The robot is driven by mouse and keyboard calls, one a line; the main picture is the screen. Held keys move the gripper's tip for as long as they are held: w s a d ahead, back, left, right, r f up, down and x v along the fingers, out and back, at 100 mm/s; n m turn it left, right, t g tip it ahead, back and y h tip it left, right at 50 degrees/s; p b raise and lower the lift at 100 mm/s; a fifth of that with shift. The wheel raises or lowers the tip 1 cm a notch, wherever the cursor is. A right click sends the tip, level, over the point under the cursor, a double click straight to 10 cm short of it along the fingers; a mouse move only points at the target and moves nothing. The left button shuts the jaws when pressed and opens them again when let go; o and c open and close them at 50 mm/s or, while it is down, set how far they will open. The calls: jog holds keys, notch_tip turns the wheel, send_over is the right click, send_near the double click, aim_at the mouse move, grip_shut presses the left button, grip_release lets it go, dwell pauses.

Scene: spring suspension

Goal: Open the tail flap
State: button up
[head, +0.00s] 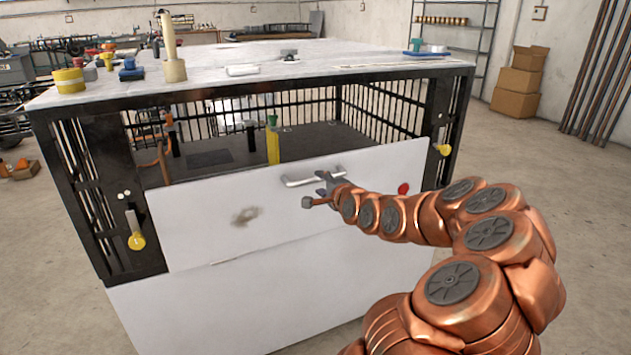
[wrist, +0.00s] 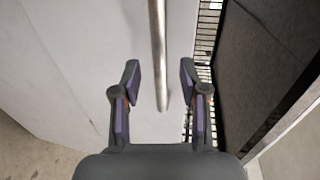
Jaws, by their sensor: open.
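The tail flap (head: 245,205) is a pale panel across the front of a black-framed cage box, with a dark smudge and a red spot on it. It stands a little tilted, and the inside shows above its top edge. Its metal bar handle (head: 300,180) is near the top edge, and the handle (wrist: 158,50) runs lengthwise in the wrist view. Yellow-knobbed latches hang at the left (head: 136,240) and right (head: 444,150).
The white top (head: 330,60) over the cage carries jars, a tall cylinder and small tools. Inside stand a yellow post (head: 273,145) and other upright items. Cardboard boxes (head: 520,80) and shelving stand behind. The floor left of the box is mostly free.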

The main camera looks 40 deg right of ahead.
aim_at(317, 181)
jog(key=shift+x, duration=2.35)
jog(key=shift+c, duration=0.4)
grip_shut()
